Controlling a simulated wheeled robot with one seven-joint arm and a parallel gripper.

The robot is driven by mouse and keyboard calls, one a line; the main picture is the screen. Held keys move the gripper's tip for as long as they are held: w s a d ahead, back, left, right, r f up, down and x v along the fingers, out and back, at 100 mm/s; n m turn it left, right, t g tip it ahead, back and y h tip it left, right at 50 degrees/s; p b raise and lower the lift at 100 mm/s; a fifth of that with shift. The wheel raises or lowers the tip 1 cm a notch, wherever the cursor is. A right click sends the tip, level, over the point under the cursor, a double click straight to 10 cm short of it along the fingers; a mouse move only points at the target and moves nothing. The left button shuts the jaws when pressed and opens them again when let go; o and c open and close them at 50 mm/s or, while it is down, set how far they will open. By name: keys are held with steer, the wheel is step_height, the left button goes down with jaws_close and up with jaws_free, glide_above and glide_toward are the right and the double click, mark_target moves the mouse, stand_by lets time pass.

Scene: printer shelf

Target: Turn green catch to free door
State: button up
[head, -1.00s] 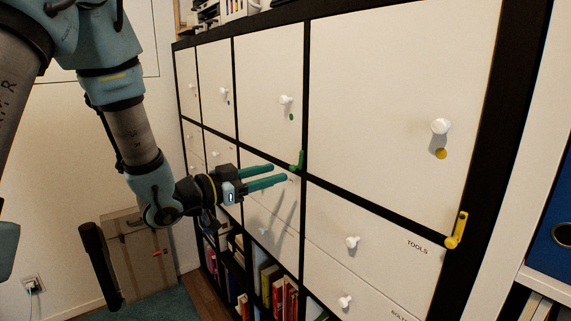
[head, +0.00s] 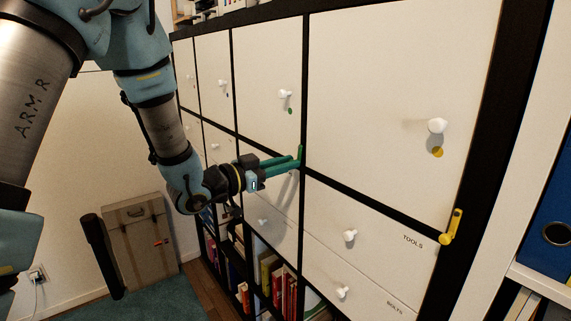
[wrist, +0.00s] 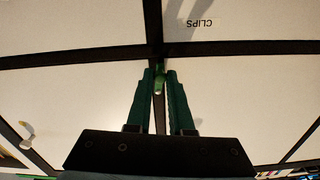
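The green catch (head: 301,152) sits on the black frame at the lower right corner of the cabinet door with the green dot (head: 262,85). Its arm points up in the head view. My gripper (head: 297,158) is at the catch, its two teal fingers pointing at the frame. In the wrist view, the catch (wrist: 160,76) shows between the fingertips (wrist: 160,80), one finger on each side. The fingers look apart, with a narrow gap around the catch. Whether either touches it I cannot tell. The catch's lower part is hidden by the fingers in the head view.
A yellow catch (head: 453,228) sits below the large door with the yellow dot (head: 437,152). White knobs (head: 285,94) stick out from the doors and drawers. Books (head: 275,280) stand on the lower shelves. A brown case (head: 142,245) stands by the wall.

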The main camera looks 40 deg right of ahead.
jaws_close()
steer(key=shift+s+n+b, duration=0.25)
steer(key=shift+n+b, duration=0.4)
steer(key=shift+n, duration=0.35)
steer(key=o, duration=0.6)
jaws_free()
steer(key=shift+c, duration=0.2)
